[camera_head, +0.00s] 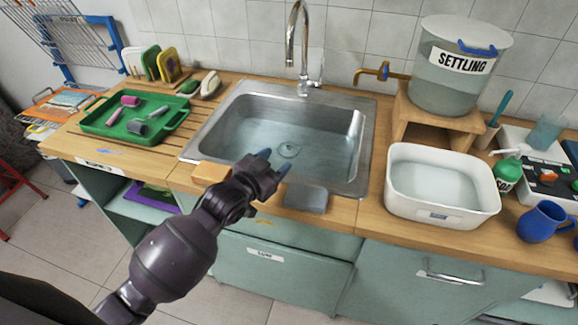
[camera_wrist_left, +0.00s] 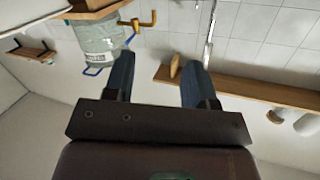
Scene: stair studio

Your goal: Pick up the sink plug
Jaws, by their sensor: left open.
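The sink plug seems to be the small round grey piece (camera_head: 289,150) at the bottom of the steel sink (camera_head: 225,122), under clear water. I cannot tell it surely from the drain fitting. My left gripper (camera_head: 274,163) is above the front part of the sink, just in front of the round piece in the picture and apart from it. Its two blue fingers are spread. In the left wrist view the gripper (camera_wrist_left: 159,82) is open with nothing between the fingers, and the plug does not show. My right gripper is not in view.
A tall faucet (camera_head: 304,45) stands behind the sink. A white basin (camera_head: 400,205) stands right, a green tray (camera_head: 105,122) left. A water tank (camera_head: 452,85) stands on a wooden stand.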

